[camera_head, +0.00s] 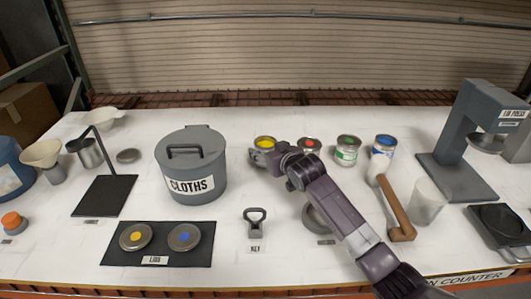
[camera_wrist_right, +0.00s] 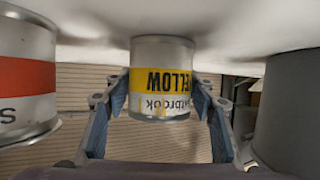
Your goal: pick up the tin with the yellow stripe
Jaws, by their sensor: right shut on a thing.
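The tin with the yellow stripe (camera_head: 265,142) is at the back middle of the table, with yellow on its top. In the right wrist view, which is upside down, this tin (camera_wrist_right: 162,80) shows a yellow band reading "YELLOW". My right gripper (camera_head: 259,156) is at the tin and partly hides it in the head view. In the wrist view its fingers (camera_wrist_right: 163,100) are on both sides of the tin, shut on it. I cannot tell whether the tin's base touches the table. My left gripper is not in view.
A red-topped tin (camera_head: 309,145) stands close to the right, with green (camera_head: 347,150) and blue (camera_head: 383,150) tins beyond. The grey cloths bin (camera_head: 205,165) is close to the left.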

